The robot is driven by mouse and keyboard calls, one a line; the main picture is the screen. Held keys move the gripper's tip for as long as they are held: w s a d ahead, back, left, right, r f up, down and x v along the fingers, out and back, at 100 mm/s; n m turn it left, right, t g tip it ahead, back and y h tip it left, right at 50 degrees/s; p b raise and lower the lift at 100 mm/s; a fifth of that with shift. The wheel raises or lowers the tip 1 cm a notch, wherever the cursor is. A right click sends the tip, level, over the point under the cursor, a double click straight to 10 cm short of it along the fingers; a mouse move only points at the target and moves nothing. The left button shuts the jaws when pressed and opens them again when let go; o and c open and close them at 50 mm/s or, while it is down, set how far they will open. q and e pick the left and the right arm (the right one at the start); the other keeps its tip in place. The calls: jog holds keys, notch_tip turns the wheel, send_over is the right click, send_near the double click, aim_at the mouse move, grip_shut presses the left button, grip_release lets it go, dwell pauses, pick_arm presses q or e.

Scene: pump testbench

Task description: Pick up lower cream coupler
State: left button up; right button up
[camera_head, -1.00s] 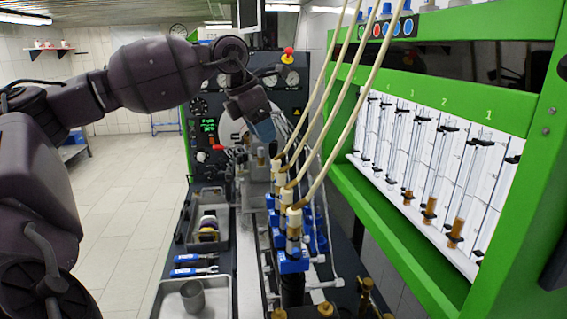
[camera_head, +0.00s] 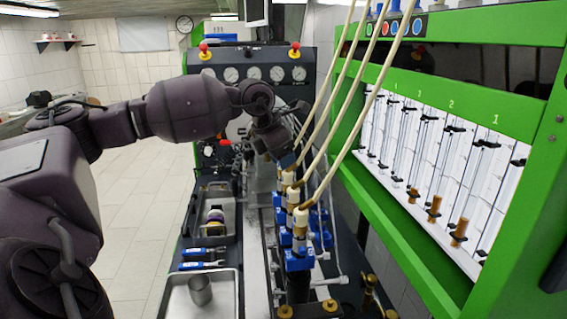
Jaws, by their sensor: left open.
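Cream couplers sit in a row at the lower ends of cream hoses, on top of upright injectors with blue bases. The lowest and nearest coupler (camera_head: 300,217) is upright and uncovered. A middle coupler (camera_head: 292,195) and a farther coupler (camera_head: 287,178) stand behind it. My left arm comes in from the left, and my left gripper (camera_head: 285,156) points down just above and behind the farthest coupler. It is open; its fingertips are small and dark, partly hidden by the hoses. It is apart from the lower coupler. My right gripper is not in view.
The green testbench frame with glass tubes (camera_head: 440,180) stands close on the right. A metal tray with a cup (camera_head: 200,290), blue-handled tools (camera_head: 200,265) and a tray with rolls (camera_head: 214,218) lie left of the injectors. Hoses (camera_head: 340,130) hang over the row. Gauges stand behind.

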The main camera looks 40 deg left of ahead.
pick_arm(q)
jog(key=c, duration=1)
notch_tip(320, 180, up, 20)
jog(key=shift+b, duration=0.3)
grip_shut()
